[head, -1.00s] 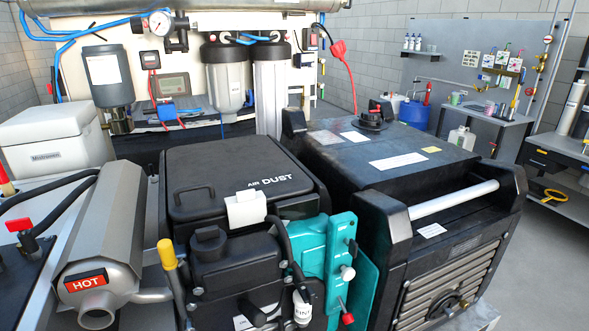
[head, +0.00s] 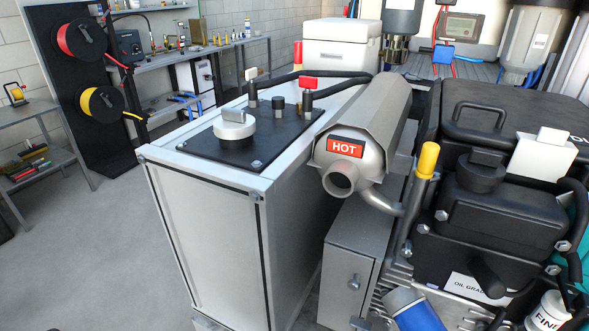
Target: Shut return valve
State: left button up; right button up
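Two small valves stand on the black top plate (head: 262,145) of a pale grey cabinet. One valve has a red handle (head: 309,83), and a black hose runs from it to the right. The other valve has a pale handle (head: 251,74) and stands to its left, by a second hose. No label readable here tells which is the return valve. The handles' open or shut positions are too small to tell. Neither of my grippers is in view.
A white round cap (head: 234,126) sits on the same plate. A grey exhaust muffler marked HOT (head: 346,147) lies close right of the cabinet (head: 205,225). A black engine (head: 500,205) fills the right. Open floor (head: 90,270) lies to the left.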

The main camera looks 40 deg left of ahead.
aim_at(250, 74)
jog(key=u, duration=1.2)
